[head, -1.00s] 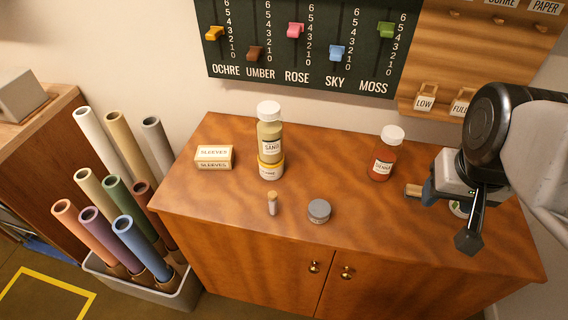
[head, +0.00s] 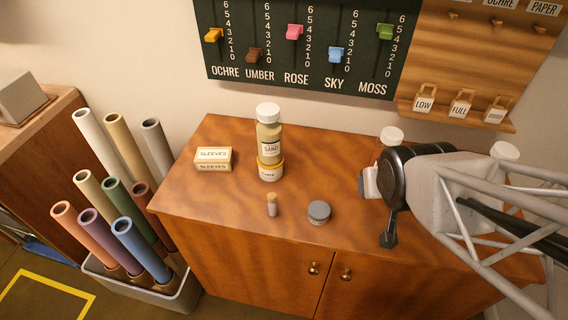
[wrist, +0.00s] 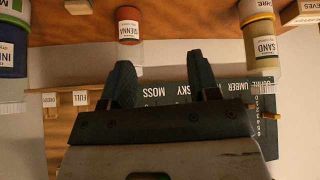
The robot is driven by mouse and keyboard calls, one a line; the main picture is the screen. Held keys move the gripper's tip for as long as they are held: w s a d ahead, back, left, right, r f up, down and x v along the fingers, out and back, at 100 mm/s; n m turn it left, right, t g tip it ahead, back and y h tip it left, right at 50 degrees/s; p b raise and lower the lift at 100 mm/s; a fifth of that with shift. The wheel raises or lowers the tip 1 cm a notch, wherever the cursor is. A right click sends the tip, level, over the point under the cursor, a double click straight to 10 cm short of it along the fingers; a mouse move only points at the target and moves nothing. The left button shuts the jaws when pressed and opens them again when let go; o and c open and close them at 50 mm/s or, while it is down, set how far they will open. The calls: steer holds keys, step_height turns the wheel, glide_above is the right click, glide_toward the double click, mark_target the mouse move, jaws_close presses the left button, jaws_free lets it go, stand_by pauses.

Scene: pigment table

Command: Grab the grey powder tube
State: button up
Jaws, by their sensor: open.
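A small corked tube (head: 272,204) with pale greyish contents stands upright near the front middle of the cabinet top in the head view. Its exact powder colour is hard to tell at this size. It is not visible in the wrist view. My gripper (wrist: 160,82) is open and empty in the wrist view, its two dark fingers apart. In the head view the arm's end is over the right half of the cabinet, well to the right of the tube, and its fingers are mostly hidden.
A grey-lidded pot (head: 319,212) stands just right of the tube. Behind it a sand bottle (head: 269,137) stands on a yellow-rimmed jar (head: 271,171). A sleeves box (head: 213,159) lies to the left. A sienna bottle (wrist: 128,27) is partly hidden by my arm in the head view.

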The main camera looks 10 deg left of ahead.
steer(key=a+f+n+t+y, duration=0.25)
steer(key=a+f, duration=0.35)
steer(key=a, duration=0.4)
steer(key=n+y, duration=0.3)
steer(key=y, duration=0.2)
glide_toward(274, 200)
steer(key=shift+w+a+f+t, duration=0.35)
steer(key=shift+w+a+f, duration=0.65)
steer(key=shift+a+f, duration=0.05)
steer(key=shift+w, duration=0.1)
steer(key=shift+x, duration=1.25)
steer(key=shift+a, duration=0.1)
steer(key=shift+x, duration=2.55)
steer(key=c, duration=1)
